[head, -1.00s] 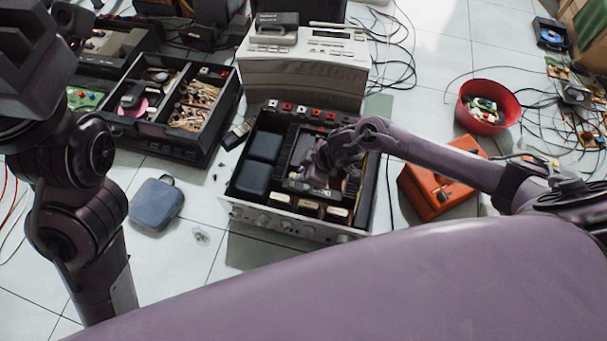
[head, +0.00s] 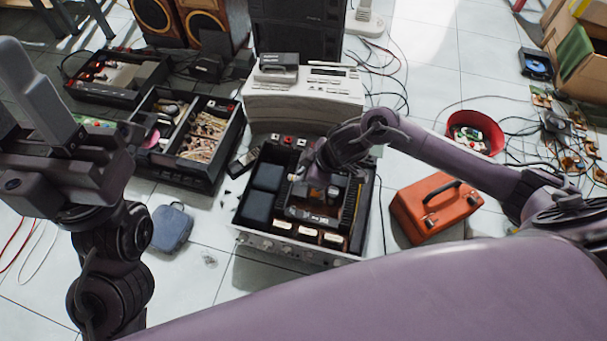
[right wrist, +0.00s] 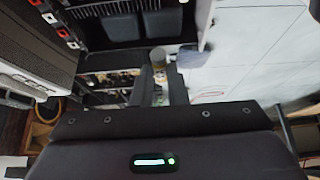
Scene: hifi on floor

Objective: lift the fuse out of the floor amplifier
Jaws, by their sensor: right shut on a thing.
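The amplifier (head: 248,239) lies open-topped on the floor in the middle of the head view. Two dark blocks sit in its left side and a finned black part in its right. My right gripper (head: 322,192) is over its inside, partly hidden by its own wrist. In the right wrist view its fingers (right wrist: 159,88) are shut on the fuse (right wrist: 158,57), a small cylinder with a pale end. Whether the fuse's lower end is clear of the amplifier is hard to tell. My left gripper (head: 42,100) is raised at the left, away from the amplifier; its jaw gap is unclear.
A pale device (head: 305,100) stands behind the amplifier. A compartmented black case (head: 181,170) is at left and a blue pouch (head: 171,229) at front left. An orange case (head: 433,208) and a red bowl (head: 475,133) stand at right. Cables lie on the tiles.

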